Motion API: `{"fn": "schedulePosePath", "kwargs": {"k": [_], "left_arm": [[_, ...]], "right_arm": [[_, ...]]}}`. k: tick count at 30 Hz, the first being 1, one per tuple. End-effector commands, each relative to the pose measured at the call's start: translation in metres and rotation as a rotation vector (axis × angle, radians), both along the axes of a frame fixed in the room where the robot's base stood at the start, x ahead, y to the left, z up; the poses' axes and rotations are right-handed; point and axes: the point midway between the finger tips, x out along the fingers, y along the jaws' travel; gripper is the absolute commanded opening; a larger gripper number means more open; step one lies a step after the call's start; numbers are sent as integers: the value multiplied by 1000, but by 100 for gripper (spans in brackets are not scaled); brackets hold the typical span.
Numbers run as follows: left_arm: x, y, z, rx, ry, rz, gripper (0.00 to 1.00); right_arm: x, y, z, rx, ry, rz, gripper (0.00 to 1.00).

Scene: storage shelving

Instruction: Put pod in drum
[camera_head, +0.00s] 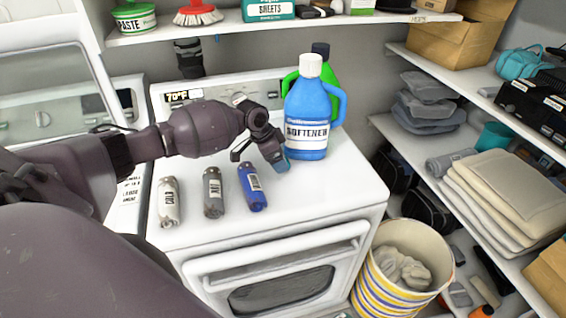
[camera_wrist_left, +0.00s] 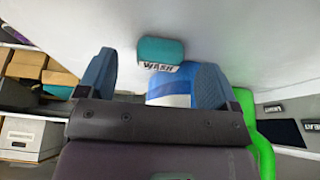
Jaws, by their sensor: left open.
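My left gripper (camera_head: 262,152) is open over the white machine top, just left of the blue softener bottle (camera_head: 309,105). In the left wrist view its two blue fingertips (camera_wrist_left: 153,80) stand apart. A small teal pod labelled WASH (camera_wrist_left: 160,50) lies on the white surface, seen through the gap between them and not gripped. In the head view I cannot tell this pod apart from the gripper. The front-loading machine's door (camera_head: 280,290) looks closed, with a dark window; no drum interior shows. My right gripper is not in view.
White, grey and blue cylinders (camera_head: 168,201) (camera_head: 213,192) (camera_head: 251,187) lie left of the gripper. A green bottle (camera_head: 327,72) stands behind the softener. A striped bin (camera_head: 398,270) with cloth stands at right, beside loaded shelves. The machine top's front right is clear.

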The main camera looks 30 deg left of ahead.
Motion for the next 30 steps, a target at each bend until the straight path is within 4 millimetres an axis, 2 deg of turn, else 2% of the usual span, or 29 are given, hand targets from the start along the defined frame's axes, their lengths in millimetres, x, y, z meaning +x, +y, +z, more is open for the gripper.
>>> {"fn": "schedulePosePath", "kwargs": {"k": [5,13,23,30], "left_arm": [[5,-4,-15,0,0,0,85],[6,-5,-17,1,-1,-1,85],[5,-4,-17,1,-1,0,35],[6,-4,-17,1,-1,0,32]], "right_arm": [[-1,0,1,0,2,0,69],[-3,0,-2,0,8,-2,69],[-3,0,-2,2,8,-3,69],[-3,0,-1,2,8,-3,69]]}}
